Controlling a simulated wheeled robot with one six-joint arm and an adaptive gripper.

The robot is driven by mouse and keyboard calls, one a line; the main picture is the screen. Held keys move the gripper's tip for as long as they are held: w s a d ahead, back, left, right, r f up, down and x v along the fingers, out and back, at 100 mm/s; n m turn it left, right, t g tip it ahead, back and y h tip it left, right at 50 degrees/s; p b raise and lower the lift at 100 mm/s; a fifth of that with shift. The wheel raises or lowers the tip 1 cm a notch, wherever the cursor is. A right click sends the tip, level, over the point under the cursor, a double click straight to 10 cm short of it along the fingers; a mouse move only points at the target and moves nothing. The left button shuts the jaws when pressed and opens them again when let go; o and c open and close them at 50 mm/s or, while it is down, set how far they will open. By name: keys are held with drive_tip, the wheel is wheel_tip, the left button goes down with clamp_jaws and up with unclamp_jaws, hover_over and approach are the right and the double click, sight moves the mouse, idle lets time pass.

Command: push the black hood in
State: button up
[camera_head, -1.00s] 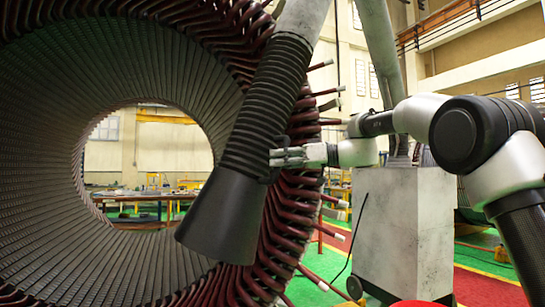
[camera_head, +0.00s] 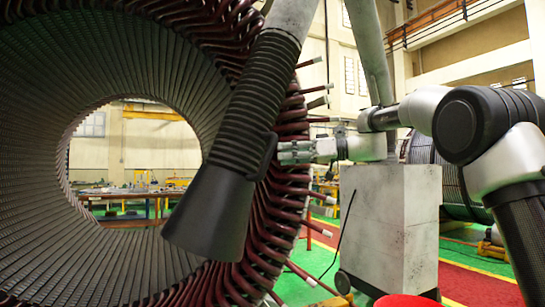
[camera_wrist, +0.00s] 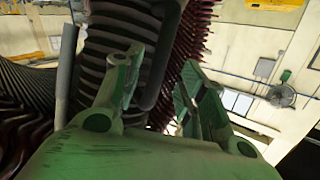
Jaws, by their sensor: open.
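The black hood (camera_head: 210,212) is a flared cone at the lower end of a ribbed black hose (camera_head: 258,85). It hangs tilted in front of the stator (camera_head: 285,205), its wide mouth low and to the left. A dark handle (camera_head: 266,157) sticks out from the hood's upper right side. My gripper (camera_head: 281,152) is at the handle's right side, pointing left. In the wrist view my gripper (camera_wrist: 158,88) has its fingers spread, with the handle (camera_wrist: 166,50) showing between them and the ribbed hose behind. Whether the fingers touch the handle I cannot tell.
A grey pedestal block (camera_head: 390,230) stands at the right, with a pole (camera_head: 372,50) rising behind it. Red bar ends with pale tips (camera_head: 318,210) stick out from the stator behind my gripper. A red round thing (camera_head: 405,300) shows at the bottom edge.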

drive_tip(key=d, duration=0.4)
drive_tip(key=s+d, duration=0.1)
drive_tip(key=d, duration=0.1)
drive_tip(key=shift+r, duration=0.2)
